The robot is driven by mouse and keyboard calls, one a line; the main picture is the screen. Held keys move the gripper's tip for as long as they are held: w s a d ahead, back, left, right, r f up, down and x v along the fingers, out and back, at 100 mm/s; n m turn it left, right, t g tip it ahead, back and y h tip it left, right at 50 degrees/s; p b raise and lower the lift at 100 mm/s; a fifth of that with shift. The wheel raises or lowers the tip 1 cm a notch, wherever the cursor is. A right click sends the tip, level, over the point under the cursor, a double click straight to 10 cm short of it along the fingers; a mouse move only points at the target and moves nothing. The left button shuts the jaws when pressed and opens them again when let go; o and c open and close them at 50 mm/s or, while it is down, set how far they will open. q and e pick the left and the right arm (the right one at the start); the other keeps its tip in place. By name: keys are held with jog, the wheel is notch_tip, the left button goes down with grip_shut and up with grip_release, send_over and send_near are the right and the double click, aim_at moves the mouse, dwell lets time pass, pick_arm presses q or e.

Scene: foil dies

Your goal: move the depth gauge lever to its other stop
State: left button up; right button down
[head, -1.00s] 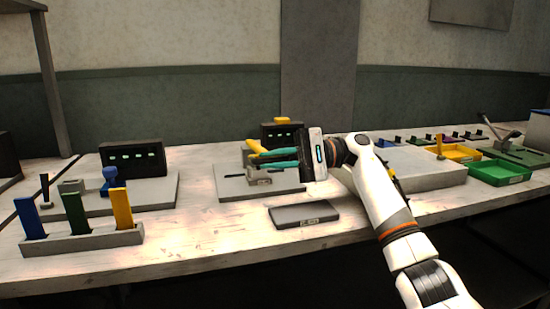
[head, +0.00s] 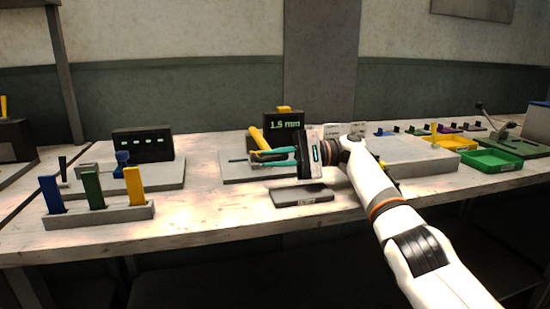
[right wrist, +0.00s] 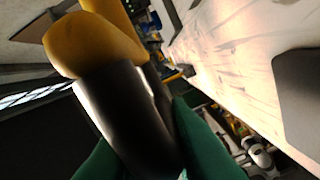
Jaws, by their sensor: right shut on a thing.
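The depth gauge (head: 283,124) stands mid-bench, and its dark display reads 1.5 mm. Its yellow-handled lever (head: 256,138) leans up and to the left in the head view. My right gripper (head: 266,155) has teal fingers and reaches in from the right, at the lever. In the right wrist view the lever's yellow grip (right wrist: 95,45) and dark shaft (right wrist: 130,110) lie between the fingers, which are shut on the lever. The fingers hide the lower part of the lever. My left gripper is not in view.
A grey slab (head: 301,196) lies in front of the gauge. At left are a rack (head: 100,216) with blue, green and yellow upright pieces and another display unit (head: 142,145). A grey block (head: 410,155) and a green tray (head: 491,161) are at right.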

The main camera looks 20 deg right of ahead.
jog(key=shift+f, duration=0.55)
jog(key=c, duration=1.5)
grip_release()
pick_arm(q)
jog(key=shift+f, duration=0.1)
pick_arm(e)
jog(key=shift+o, duration=0.2)
jog(key=shift+r, duration=0.1)
